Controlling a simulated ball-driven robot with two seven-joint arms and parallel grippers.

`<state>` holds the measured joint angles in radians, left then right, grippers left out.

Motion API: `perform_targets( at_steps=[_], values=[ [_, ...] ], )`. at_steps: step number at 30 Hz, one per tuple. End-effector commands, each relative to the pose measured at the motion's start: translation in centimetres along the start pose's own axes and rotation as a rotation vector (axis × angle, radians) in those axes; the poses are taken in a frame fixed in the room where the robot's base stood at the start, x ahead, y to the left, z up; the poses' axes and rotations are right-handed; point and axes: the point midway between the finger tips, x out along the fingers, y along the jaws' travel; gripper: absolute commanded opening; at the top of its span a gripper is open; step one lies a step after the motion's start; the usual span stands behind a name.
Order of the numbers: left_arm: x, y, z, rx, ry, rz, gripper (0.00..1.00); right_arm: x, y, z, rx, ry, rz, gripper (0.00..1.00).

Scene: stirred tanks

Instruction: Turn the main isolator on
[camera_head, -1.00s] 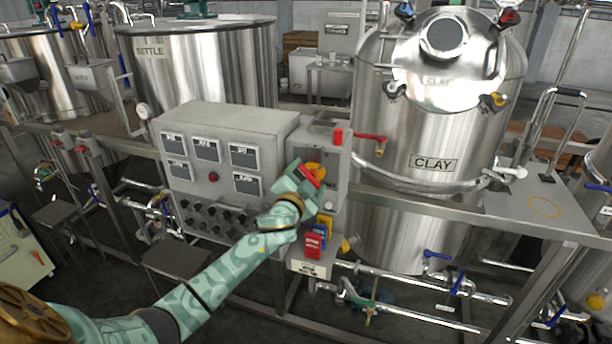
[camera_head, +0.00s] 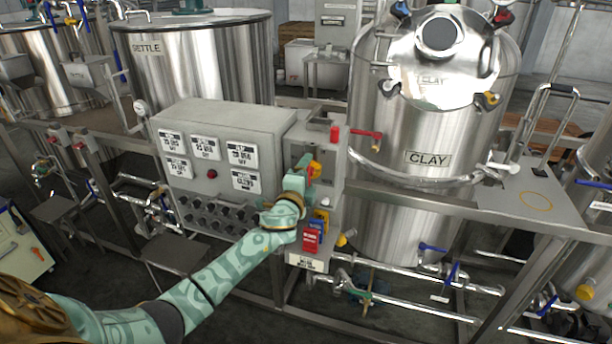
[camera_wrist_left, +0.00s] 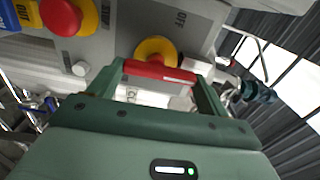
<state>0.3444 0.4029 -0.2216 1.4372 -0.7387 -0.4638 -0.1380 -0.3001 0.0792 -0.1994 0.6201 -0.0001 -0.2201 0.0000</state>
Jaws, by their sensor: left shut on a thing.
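The main isolator is a red bar handle (camera_wrist_left: 158,71) on a round yellow disc (camera_wrist_left: 157,49), on the grey panel face. In the head view the yellow disc (camera_head: 315,170) shows just beyond my left gripper (camera_head: 304,172), which hides most of the handle. In the left wrist view my left gripper (camera_wrist_left: 161,78) has one finger at each end of the red bar and is shut on it. My right gripper is not in view.
A red button on yellow (camera_wrist_left: 62,14) sits nearby. Red and blue padlocks (camera_head: 312,238) hang below. The CLAY tank (camera_head: 430,125) stands close on the right.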

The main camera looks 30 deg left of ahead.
Motion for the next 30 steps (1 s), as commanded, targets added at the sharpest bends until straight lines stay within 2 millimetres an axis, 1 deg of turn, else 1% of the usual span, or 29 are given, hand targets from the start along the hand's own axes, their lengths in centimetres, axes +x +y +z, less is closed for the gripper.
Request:
perform_targets(
  at_steps=[7, 19, 20, 21, 22, 28, 30],
  values=[
    [-0.04, 0.15, -0.13, 0.044, 0.002, 0.002, 0.55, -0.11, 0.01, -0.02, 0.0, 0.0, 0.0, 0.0],
    [-0.05, 0.21, -0.14, 0.049, 0.002, 0.003, 0.55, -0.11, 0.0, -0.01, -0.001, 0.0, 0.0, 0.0],
    [-0.05, 0.22, -0.14, 0.049, 0.002, 0.003, 0.86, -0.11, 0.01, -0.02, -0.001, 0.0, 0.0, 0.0],
    [-0.06, 0.22, -0.14, 0.049, 0.002, 0.003, 0.98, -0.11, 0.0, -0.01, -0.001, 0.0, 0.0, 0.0],
    [-0.05, 0.21, -0.13, 0.048, 0.002, 0.003, 1.0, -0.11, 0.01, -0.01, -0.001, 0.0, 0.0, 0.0],
    [-0.06, 0.13, -0.09, 0.047, 0.001, 0.002, 1.0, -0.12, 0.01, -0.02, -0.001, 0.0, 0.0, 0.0],
    [-0.36, 0.13, -0.08, 0.047, 0.001, 0.002, 1.0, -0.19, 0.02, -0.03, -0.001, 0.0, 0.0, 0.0]
  ],
)
